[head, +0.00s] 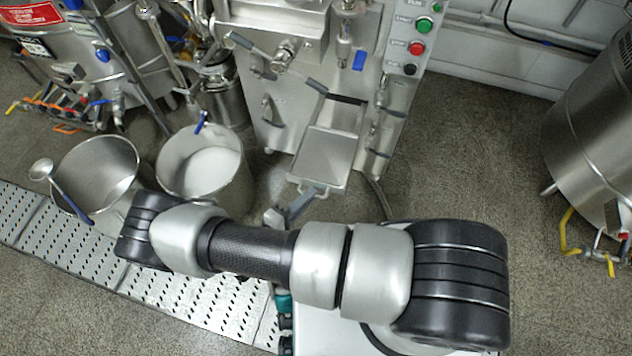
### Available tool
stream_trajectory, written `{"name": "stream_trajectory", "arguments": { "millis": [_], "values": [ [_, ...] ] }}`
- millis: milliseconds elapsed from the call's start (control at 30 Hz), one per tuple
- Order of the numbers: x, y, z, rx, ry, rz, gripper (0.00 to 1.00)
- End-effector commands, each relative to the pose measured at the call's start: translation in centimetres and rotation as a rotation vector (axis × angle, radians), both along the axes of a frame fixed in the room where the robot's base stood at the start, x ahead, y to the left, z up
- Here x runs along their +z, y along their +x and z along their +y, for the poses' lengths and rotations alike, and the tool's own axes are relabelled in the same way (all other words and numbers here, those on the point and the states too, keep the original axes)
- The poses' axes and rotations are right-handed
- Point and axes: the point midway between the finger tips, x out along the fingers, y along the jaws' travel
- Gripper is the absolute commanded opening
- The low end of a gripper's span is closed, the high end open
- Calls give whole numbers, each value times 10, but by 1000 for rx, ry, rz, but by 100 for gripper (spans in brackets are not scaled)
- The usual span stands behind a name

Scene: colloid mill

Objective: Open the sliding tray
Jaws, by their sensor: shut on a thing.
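The sliding tray (324,158) is a shallow metal tray low on the front of the steel mill cabinet. It sticks out of the cabinet's dark-edged opening toward me. My gripper (313,191) is at the tray's near edge, shut on the tray front. My own arm crosses the lower part of the view and hides part of the gripper and the floor below. The exact contact of the fingers is small and hard to make out.
Two metal pots stand on the left: one with a ladle (97,168), one with pale contents (207,172). The mill's control panel (416,38) is above right. A perforated floor grate (60,245) runs at lower left. A steel tank (597,130) stands far right. The floor (470,160) right of the tray is clear.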

Motion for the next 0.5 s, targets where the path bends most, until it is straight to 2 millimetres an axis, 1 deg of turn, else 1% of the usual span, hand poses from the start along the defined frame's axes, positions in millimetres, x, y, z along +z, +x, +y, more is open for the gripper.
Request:
{"name": "stream_trajectory", "arguments": {
  "millis": [33,100,200,500],
  "values": [
    [0,-6,2,0,-1,0,0],
    [0,-11,4,-2,-1,-1,0],
    [1,-16,5,-2,-1,-1,0],
    [1,-17,6,-3,0,-2,0]
  ]
}}
